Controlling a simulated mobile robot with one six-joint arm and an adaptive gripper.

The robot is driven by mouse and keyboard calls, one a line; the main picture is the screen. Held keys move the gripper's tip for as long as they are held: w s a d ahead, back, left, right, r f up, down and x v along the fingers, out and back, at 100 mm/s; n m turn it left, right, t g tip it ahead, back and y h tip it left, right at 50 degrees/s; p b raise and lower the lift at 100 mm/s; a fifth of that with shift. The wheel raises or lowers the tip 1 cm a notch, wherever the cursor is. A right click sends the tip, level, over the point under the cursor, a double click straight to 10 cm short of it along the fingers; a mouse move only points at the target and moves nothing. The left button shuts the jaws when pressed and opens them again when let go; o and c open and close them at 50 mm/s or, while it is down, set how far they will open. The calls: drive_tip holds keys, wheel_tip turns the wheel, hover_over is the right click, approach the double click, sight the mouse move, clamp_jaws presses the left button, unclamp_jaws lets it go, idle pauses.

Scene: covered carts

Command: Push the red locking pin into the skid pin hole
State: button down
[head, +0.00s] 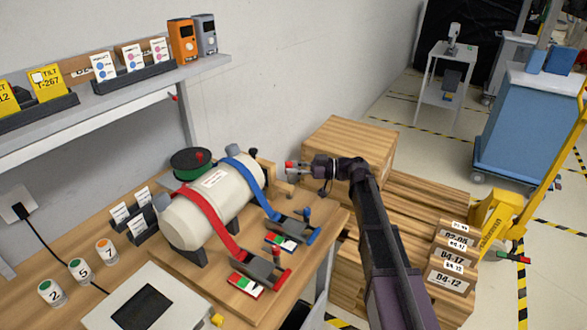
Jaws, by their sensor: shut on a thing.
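My gripper (302,167) is at the far end of my arm, beside the right end of the cream tank (200,213). It is shut on a small red thing, seemingly the red locking pin (289,164), whose red end shows at the left of the fingers. The tank lies on its side on dark supports over a wooden skid (318,222). A light wooden piece (284,188) stands at the skid's far end, just below and left of the gripper. I cannot make out the pin hole, nor whether the pin touches the wood.
A red strap (213,220) and a blue strap (251,185) cross the tank to ratchets at its front. Wooden crates (357,143) are behind and right of my arm. A shelf (118,100) overhangs the left side.

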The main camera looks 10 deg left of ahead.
drive_tip(key=shift+f+b, duration=0.45)
idle(0.6)
drive_tip(key=shift+r+p, duration=0.45)
drive_tip(key=shift+p, duration=0.05)
drive_tip(key=shift+s+d, duration=0.1)
idle(0.8)
drive_tip(key=shift+f+b, duration=0.4)
drive_tip(key=shift+b, duration=0.05)
idle(1.3)
drive_tip(key=shift+r+p, duration=0.55)
idle(0.3)
wheel_tip(320, 180, up, 8)
drive_tip(key=p, duration=0.8)
drive_tip(key=shift+f, duration=0.15)
